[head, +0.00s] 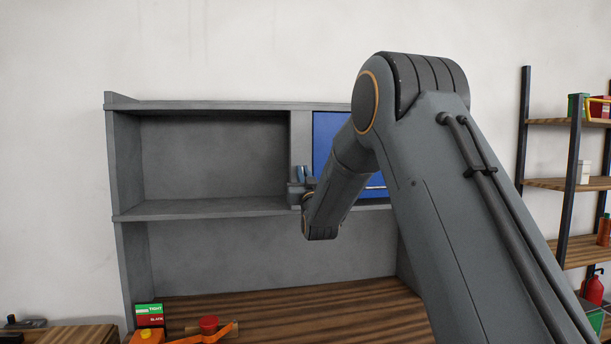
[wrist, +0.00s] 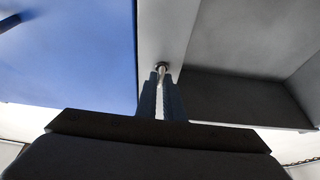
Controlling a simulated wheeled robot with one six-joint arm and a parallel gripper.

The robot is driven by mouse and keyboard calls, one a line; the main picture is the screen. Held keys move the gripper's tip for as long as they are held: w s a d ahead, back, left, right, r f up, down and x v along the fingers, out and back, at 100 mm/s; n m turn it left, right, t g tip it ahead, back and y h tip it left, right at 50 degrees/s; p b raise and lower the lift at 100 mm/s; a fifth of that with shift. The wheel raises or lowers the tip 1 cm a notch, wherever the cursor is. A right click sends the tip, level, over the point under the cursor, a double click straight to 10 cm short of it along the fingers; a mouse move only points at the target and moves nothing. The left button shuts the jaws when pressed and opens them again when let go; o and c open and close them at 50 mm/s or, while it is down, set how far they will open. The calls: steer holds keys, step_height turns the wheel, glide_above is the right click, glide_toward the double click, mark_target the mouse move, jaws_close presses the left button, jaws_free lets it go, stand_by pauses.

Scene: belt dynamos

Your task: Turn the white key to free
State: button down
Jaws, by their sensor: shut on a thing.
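The white key shows in the wrist view as a small pale stem (wrist: 161,72) rising from a round dark mount on the grey divider post. Its grip end is mostly hidden between the fingers. My gripper (wrist: 161,92) is shut on it, a finger on either side. In the head view my gripper (head: 304,176) is at the divider post, between the open compartment and the blue door; the key cannot be made out there. Which way the key is turned I cannot tell.
The blue door (head: 327,135) is partly behind my arm. The grey shelf unit (head: 200,207) has an empty upper compartment. A green and red card (head: 150,315) and a red knob (head: 208,324) are low in front. A rack (head: 552,121) stands at right.

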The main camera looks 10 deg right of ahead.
steer(key=shift+d+f+m+b, duration=0.1)
steer(key=shift+m+b, duration=0.2)
steer(key=shift+m, duration=0.1)
steer(key=m+g+h+b, duration=0.2)
steer(key=m+b, duration=0.1)
steer(key=m, duration=0.4)
steer(key=m+g+h+b, duration=0.1)
steer(key=m+h+b, duration=0.1)
steer(key=m, duration=0.5)
steer(key=m+g+h+b, duration=0.2)
steer(key=m+b, duration=0.3)
steer(key=m, duration=0.2)
steer(key=shift+g+h, duration=0.3)
steer(key=shift+h, duration=0.1)
steer(key=c, duration=1.9)
jaws_free()
steer(key=shift+o, duration=0.2)
